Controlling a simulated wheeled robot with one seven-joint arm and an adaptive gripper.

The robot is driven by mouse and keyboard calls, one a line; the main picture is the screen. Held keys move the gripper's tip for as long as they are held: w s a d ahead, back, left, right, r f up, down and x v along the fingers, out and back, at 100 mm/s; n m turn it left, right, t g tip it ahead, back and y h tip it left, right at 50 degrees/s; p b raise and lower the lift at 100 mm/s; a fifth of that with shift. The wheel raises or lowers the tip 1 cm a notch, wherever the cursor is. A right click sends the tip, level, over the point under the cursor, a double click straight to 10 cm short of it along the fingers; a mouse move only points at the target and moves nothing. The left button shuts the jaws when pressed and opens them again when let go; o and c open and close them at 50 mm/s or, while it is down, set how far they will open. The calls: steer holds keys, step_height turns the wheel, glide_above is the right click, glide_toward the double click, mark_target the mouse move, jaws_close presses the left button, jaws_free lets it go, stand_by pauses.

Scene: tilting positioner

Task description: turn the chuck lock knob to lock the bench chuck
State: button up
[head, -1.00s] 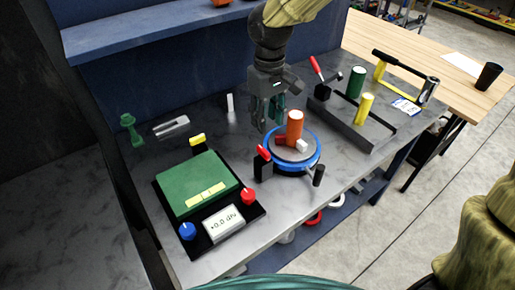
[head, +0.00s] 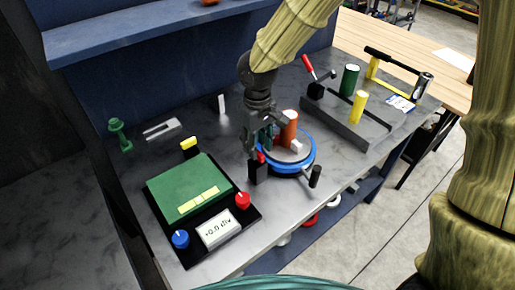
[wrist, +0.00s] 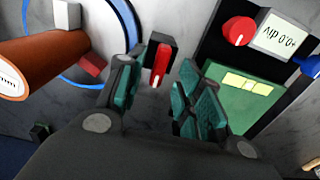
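The bench chuck (head: 312,159) is a round blue-rimmed base with a grey top; an orange cylinder (head: 289,127) stands on it. At its left front edge is a black block (head: 254,174) with a red handle, which I take for the chuck lock knob. In the wrist view the red handle (wrist: 161,66) lies against its black block, just beyond and between my fingertips. My gripper (wrist: 160,82) points down at it with fingers apart and nothing visible between the pads. In the head view my gripper (head: 256,146) is just above the handle and partly hides it.
A green-topped device (head: 188,183) with red and blue knobs and a "+0.0 div" display stands left of the chuck. A black post (head: 315,177) stands at the chuck's front right. A grey fixture (head: 335,122) with yellow and green cylinders is behind right.

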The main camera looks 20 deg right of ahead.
steer(key=shift+f, duration=1.45)
jaws_close()
